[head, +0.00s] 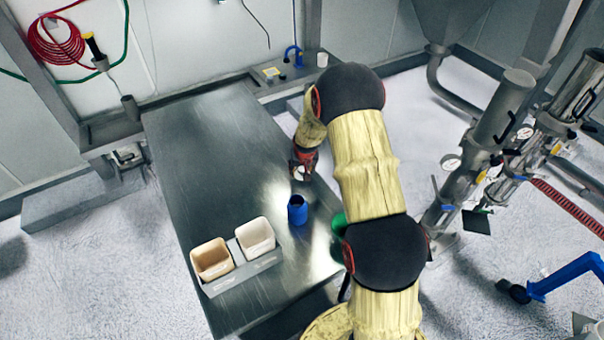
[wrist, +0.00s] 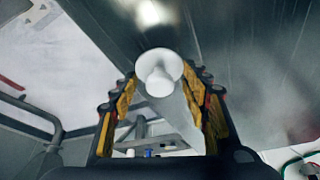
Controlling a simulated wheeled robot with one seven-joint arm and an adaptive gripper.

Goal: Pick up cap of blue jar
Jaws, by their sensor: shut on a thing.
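The blue jar (head: 297,213) stands upright on the metal table, with a dark open mouth. My gripper (head: 300,174) is above the table, behind the jar in the head view and apart from it. In the wrist view my gripper (wrist: 160,82) is shut on a white round cap (wrist: 158,67) with a knob, held between the yellow-padded fingers. The cap shows only as a small white patch in the head view. The jar cannot be made out clearly in the wrist view.
A grey holder with a tan bin (head: 211,259) and a white bin (head: 255,236) stands at the table's near end. A green object (head: 338,222) is partly hidden by my arm. The metal table (head: 205,150) is clear at far left. Pipes and valves stand at right.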

